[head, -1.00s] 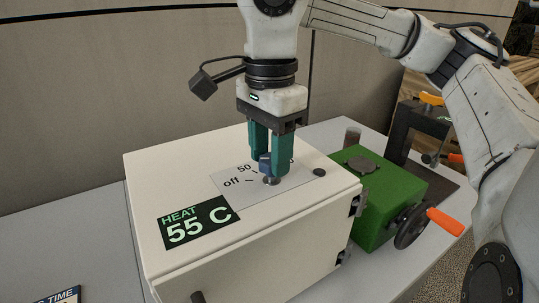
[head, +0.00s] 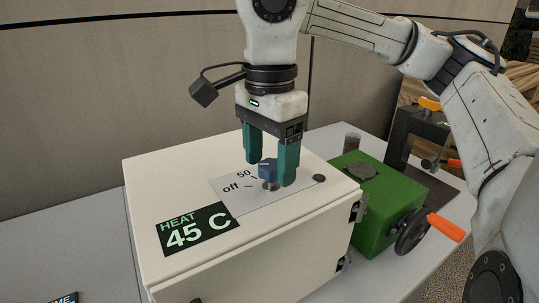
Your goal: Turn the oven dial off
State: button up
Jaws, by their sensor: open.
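The oven is a white box (head: 230,245) on the grey table. A black display (head: 197,228) reads "HEAT 45 C". The dial's far side and part of the label are hidden by the fingers.
A green machine (head: 375,205) with a black handwheel and orange handle (head: 446,227) stands right of the oven. A black frame (head: 425,135) is behind it. A small dark knob (head: 319,178) sits on the oven top. The table at left is mostly clear.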

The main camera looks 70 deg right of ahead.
aim_at(269, 165)
jog(key=shift+r, duration=0.1)
notch_tip(269, 165, up, 11)
jog(key=shift+f+p, duration=0.2)
jog(key=shift+p, duration=0.25)
dwell(0.6)
